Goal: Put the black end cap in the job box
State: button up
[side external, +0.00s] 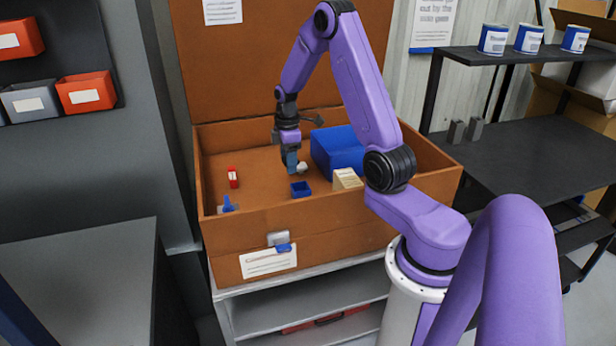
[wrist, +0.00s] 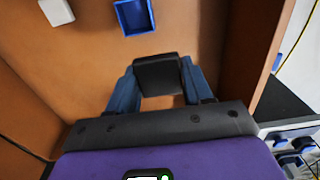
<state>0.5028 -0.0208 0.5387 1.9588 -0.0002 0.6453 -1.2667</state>
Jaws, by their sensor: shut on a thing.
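The black end cap (wrist: 158,73) is a dark, square-looking piece between the two blue fingers of my gripper (wrist: 157,86) in the wrist view. The fingers are shut on its sides. In the side view my gripper (side external: 291,164) points down inside the outline of the job box, and I cannot make out the cap there. The job box (side external: 232,260) is a large orange-brown chest with its lid (side external: 270,60) standing open at the back. I cannot tell exactly how high the cap is above the box floor.
Inside the box are a large blue bin (side external: 338,152), a small open blue box (side external: 301,189), a cream block (side external: 347,179), a red item (side external: 232,177) and a small blue piece (side external: 228,204). The floor at left is mostly clear. A dark workbench (side external: 510,165) stands at right.

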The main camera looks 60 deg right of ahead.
jog(key=w+d+f, duration=0.4)
jog(key=w, duration=0.4)
send_over(268, 184)
jog(key=f, duration=0.5)
jog(key=shift+s+a+f, duration=0.1)
jog(key=shift+s+f, duration=0.2)
jog(key=shift+w+f, duration=0.2)
jog(key=shift+f, duration=1.55)
jog(key=shift+f, duration=0.15)
jog(key=o, duration=1.1)
